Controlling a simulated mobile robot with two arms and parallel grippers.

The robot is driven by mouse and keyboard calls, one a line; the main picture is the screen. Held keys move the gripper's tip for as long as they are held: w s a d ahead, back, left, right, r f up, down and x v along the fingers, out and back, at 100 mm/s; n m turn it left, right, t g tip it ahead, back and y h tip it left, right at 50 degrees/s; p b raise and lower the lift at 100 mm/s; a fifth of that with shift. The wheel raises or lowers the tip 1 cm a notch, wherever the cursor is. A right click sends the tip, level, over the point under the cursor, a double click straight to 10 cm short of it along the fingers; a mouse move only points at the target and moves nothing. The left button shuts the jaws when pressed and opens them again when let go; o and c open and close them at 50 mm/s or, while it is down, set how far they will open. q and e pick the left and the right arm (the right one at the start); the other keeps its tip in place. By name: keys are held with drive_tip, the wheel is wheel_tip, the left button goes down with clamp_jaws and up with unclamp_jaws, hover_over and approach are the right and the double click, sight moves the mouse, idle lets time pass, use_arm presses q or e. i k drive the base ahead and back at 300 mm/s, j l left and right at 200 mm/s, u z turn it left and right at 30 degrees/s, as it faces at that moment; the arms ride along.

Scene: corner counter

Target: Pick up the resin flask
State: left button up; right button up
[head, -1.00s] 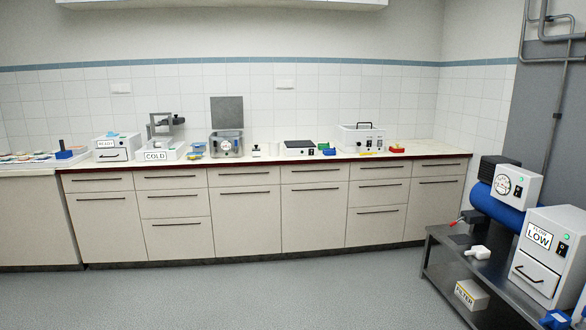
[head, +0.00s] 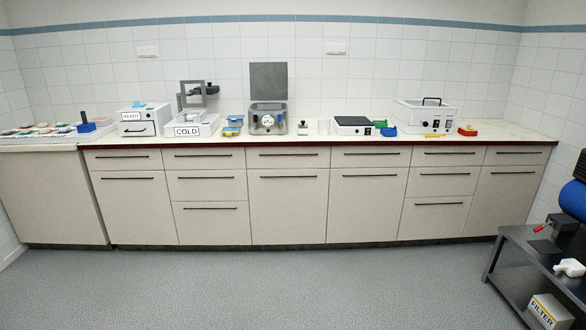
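I cannot tell for sure which thing is the resin flask. A small pale bottle with a dark cap (head: 303,128) stands upright on the counter, just right of the grey metal device with a raised lid (head: 268,122). A white bottle-like object (head: 570,267) lies on the metal cart at the lower right. Neither of my grippers is in the head view.
A long counter (head: 350,142) runs along the back wall, holding a box labelled READY (head: 145,118), a COLD unit (head: 190,125), a black-topped plate (head: 353,122) and a white bath (head: 424,113). The metal cart (head: 510,265) stands at right. The floor (head: 280,285) between is clear.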

sight(303, 128)
drive_tip(key=i+j+u, duration=0.3)
drive_tip(key=i, duration=0.45)
drive_tip(key=i+u, duration=0.3)
drive_tip(key=i, duration=0.5)
